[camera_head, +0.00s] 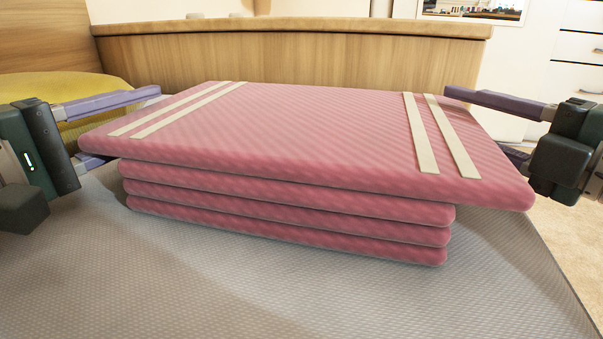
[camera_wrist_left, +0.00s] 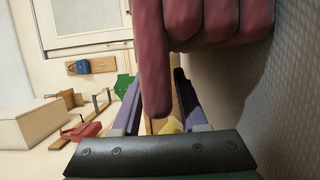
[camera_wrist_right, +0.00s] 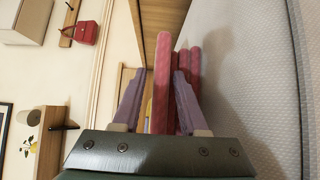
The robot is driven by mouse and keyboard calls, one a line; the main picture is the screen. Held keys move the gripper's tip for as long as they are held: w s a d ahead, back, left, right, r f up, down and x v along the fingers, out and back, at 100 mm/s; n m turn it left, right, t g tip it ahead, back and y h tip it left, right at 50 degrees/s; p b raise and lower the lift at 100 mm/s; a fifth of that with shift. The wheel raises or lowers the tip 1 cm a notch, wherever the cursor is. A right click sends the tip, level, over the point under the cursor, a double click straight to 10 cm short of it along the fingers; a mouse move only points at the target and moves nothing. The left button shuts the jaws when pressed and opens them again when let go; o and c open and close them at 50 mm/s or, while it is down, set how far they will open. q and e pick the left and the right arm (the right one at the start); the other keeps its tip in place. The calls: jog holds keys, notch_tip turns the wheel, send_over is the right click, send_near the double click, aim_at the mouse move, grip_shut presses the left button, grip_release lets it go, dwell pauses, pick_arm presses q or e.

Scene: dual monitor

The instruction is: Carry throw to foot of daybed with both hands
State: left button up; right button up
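The throw (camera_head: 300,130) is a pink folded stack with cream stripes near both ends of its wide top layer. It lies on the grey woven surface of the daybed (camera_head: 300,300). The top layer overhangs the layers below on both sides. My left gripper (camera_head: 118,125) is open at the left overhang, one finger above and one below. The left wrist view shows the pink edge (camera_wrist_left: 153,70) between the spread fingers. My right gripper (camera_head: 490,128) is open at the right overhang in the same way; its wrist view shows the edge (camera_wrist_right: 162,85) between the fingers with gaps.
A curved wooden panel (camera_head: 300,60) stands behind the throw. A yellow cloth or cushion (camera_head: 55,90) lies at the left beside my left gripper. White drawers (camera_head: 580,55) stand at the back right. The grey surface in front of the throw is clear.

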pick_arm(q)
jog(key=shift+o, duration=0.5)
jog(key=shift+f, duration=0.1)
pick_arm(e)
jog(key=shift+o, duration=0.5)
jog(key=shift+f, duration=0.15)
pick_arm(q)
jog(key=o, duration=0.4)
jog(key=shift+s+f, duration=0.1)
